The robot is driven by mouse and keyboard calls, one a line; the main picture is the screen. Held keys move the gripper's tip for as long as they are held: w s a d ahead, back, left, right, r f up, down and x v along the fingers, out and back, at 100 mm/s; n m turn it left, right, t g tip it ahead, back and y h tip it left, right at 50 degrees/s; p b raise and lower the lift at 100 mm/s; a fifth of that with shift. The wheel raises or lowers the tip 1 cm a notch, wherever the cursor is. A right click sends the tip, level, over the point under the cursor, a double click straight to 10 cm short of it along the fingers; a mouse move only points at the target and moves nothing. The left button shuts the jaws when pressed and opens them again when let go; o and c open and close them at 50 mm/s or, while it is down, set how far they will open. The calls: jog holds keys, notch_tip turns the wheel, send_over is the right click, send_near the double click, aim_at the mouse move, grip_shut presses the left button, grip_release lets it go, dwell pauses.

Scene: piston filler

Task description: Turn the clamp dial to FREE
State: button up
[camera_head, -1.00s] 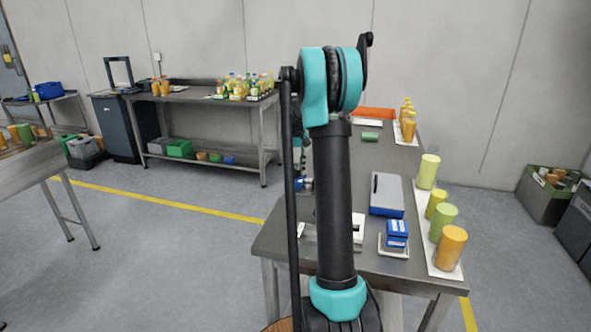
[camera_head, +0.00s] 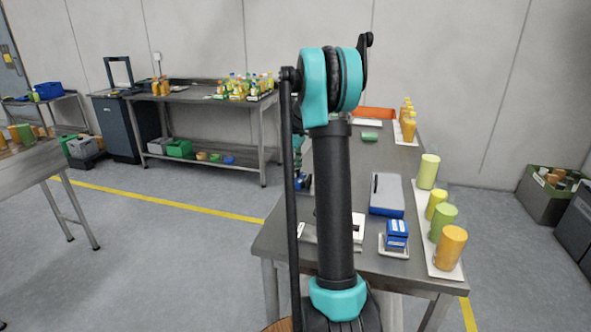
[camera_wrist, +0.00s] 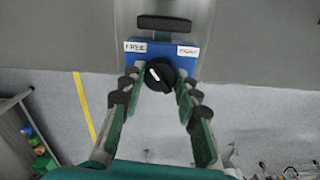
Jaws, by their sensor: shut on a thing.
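The clamp dial (camera_wrist: 160,75) is a round black knob with a white pointer mark, on the front of a blue block (camera_wrist: 160,49) in the wrist view. A FREE label (camera_wrist: 135,46) is at the block's upper left, and a second label (camera_wrist: 188,51), too blurred to read surely, is at the upper right. The white mark slants to the upper left, toward the FREE side. My gripper (camera_wrist: 158,78) has its two fingers on either side of the dial, shut on it. In the head view my arm hides most of this spot.
The steel table (camera_head: 375,262) carries a grey-blue box (camera_head: 387,194), a blue item on a small tray (camera_head: 397,235), and a row of yellow, green and orange cylinders (camera_head: 443,221) along its right. A black handle (camera_wrist: 164,23) sits above the dial in the wrist view.

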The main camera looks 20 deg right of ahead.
jog(key=shift+n, duration=0.7)
jog(key=o, duration=1.2)
jog(key=shift+c, duration=0.2)
notch_tip(320, 180, up, 12)
